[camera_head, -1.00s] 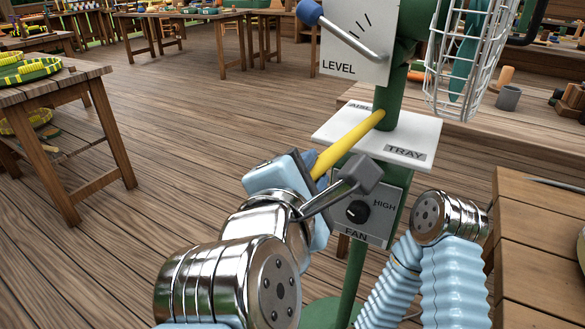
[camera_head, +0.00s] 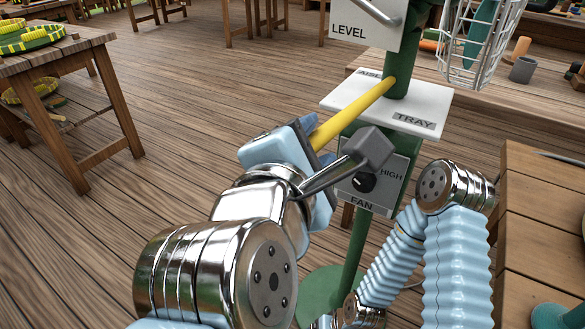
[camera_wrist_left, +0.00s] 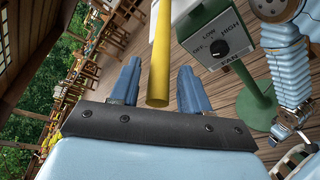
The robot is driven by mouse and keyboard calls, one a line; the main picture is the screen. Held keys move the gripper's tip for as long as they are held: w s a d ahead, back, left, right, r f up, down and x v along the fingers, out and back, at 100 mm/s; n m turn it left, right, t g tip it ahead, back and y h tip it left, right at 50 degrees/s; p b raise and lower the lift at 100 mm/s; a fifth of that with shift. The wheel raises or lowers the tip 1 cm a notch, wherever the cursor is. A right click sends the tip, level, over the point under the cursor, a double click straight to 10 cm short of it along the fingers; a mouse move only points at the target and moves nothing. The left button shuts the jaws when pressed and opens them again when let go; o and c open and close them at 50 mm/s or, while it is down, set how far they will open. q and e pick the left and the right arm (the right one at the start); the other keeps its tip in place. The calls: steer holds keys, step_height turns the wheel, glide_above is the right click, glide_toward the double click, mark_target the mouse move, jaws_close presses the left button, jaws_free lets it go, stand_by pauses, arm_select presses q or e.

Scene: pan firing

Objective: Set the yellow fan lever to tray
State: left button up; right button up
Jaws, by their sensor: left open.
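The yellow fan lever (camera_head: 352,113) runs from the green post (camera_head: 398,83) toward the lower left. It crosses the left edge of the white plate (camera_head: 352,93), between the AISLE label at the back left and the TRAY label (camera_head: 414,120) at the front right. My left gripper (camera_head: 318,148) is at the lever's near end. In the left wrist view the open left gripper (camera_wrist_left: 160,88) has one finger on each side of the lever (camera_wrist_left: 159,60), with visible gaps. My right arm shows at the right; its gripper is not clearly visible.
The fan box (camera_head: 380,184) with a HIGH-marked knob hangs below the plate. The LEVEL panel (camera_head: 358,22) and a white wire fan cage (camera_head: 473,45) are above. A wooden table (camera_head: 535,200) stands at right, another table (camera_head: 60,55) at left. Open floor lies between.

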arm_select(q)
steer(key=v, duration=1.1)
steer(key=shift+s, duration=0.15)
